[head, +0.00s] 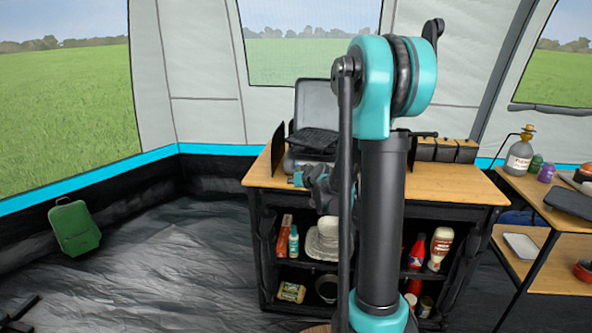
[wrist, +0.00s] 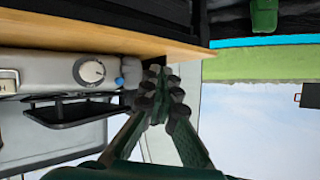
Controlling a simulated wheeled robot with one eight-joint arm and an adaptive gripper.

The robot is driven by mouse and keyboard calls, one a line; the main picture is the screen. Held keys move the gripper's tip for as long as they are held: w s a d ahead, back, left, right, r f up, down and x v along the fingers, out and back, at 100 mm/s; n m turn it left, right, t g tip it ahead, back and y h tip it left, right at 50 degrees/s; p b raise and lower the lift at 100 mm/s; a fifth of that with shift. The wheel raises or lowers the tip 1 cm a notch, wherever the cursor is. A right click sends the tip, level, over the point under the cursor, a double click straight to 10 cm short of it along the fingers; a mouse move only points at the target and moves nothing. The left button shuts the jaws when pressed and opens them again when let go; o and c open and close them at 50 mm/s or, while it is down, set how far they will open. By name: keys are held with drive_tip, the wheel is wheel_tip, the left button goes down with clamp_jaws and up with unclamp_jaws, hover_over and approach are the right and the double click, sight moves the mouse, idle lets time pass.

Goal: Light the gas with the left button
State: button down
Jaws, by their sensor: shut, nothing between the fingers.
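The gas stove (head: 297,160) stands on the wooden cabinet top with its dark lid (head: 317,103) raised; my arm hides much of it. In the wrist view, which is turned over, the stove's silver front panel (wrist: 50,68) carries a round white-faced knob (wrist: 91,71). A small blue piece (wrist: 120,81) shows at the panel's end, between the knob and my gripper. My gripper (wrist: 161,82) is shut and empty, its fingertips beside the stove's end, apart from the knob in the picture. Whether the fingertips touch anything is unclear.
Bottles and dishes fill the shelves below. A side shelf (head: 530,190) stands at right.

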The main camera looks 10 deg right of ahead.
drive_tip(key=shift+w, duration=0.1)
drive_tip(key=shift+w+d, duration=0.45)
drive_tip(key=shift+w, duration=0.9)
drive_tip(key=shift+w+d, duration=0.5)
drive_tip(key=shift+w, duration=0.9)
drive_tip(key=shift+w+d, duration=0.45)
drive_tip(key=shift+w, duration=0.9)
drive_tip(key=shift+w, duration=0.15)
drive_tip(key=shift+w+d, duration=0.1)
drive_tip(key=shift+w, duration=0.15)
drive_tip(key=shift+w+d, duration=0.15)
drive_tip(key=shift+w, duration=0.25)
drive_tip(key=shift+s, duration=0.15)
drive_tip(key=shift+s+a, duration=0.3)
drive_tip(key=shift+s, duration=0.35)
drive_tip(key=shift+s+a, duration=0.25)
drive_tip(key=shift+s, duration=0.55)
drive_tip(key=shift+s+a, duration=0.25)
drive_tip(key=shift+s, duration=0.55)
drive_tip(key=shift+s+a, duration=0.25)
drive_tip(key=shift+s, duration=0.55)
